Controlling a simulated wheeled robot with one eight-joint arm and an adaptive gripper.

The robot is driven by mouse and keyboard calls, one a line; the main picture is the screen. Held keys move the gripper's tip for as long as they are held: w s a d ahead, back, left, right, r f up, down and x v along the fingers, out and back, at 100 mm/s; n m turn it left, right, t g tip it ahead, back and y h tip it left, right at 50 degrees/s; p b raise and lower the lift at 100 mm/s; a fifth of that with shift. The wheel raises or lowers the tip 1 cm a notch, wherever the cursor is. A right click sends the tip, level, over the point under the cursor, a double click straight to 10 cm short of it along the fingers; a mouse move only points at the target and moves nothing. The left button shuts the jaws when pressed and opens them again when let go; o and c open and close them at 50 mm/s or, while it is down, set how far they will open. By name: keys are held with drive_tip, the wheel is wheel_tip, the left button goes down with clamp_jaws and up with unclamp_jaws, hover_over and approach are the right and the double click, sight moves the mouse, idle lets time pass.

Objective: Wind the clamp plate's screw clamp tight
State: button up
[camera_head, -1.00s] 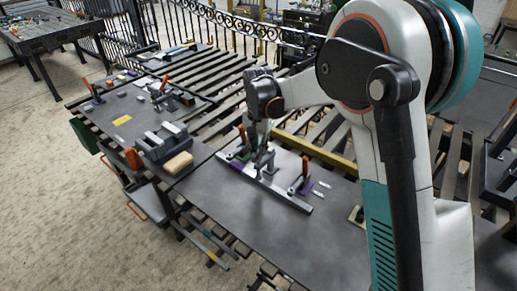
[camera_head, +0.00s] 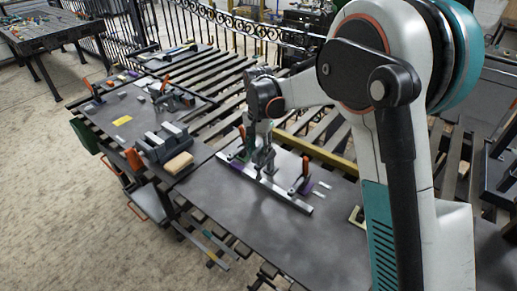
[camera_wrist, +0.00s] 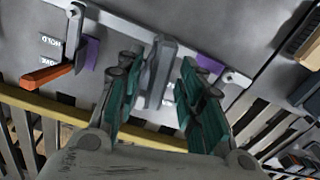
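The clamp plate (camera_head: 222,228) is a dark flat sheet with a long grey bar (camera_head: 288,200) across it. Orange-handled clamps stand at the bar, one left (camera_head: 242,137) and one right (camera_head: 305,168). In the wrist view one orange lever (camera_wrist: 45,76) lies left, beside white HOLD and MOVE lettering seen upside down. My gripper (camera_wrist: 158,92) is open, its teal-padded fingers apart. It is between the two orange handles in the head view. A grey upright part (camera_wrist: 158,68), perhaps the screw clamp, shows between the fingers; I cannot tell whether they touch it. Its lower portion is partly hidden.
Purple blocks sit by the bar, one left (camera_wrist: 91,52) and one right (camera_wrist: 208,63) in the wrist view. A yellow beam (camera_head: 315,150) runs behind the plate. A table with a grey vise and a wooden block (camera_head: 178,163) stands left. The plate's front is clear.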

sight(259, 149)
wheel_tip(259, 149, up, 12)
idle(0.5)
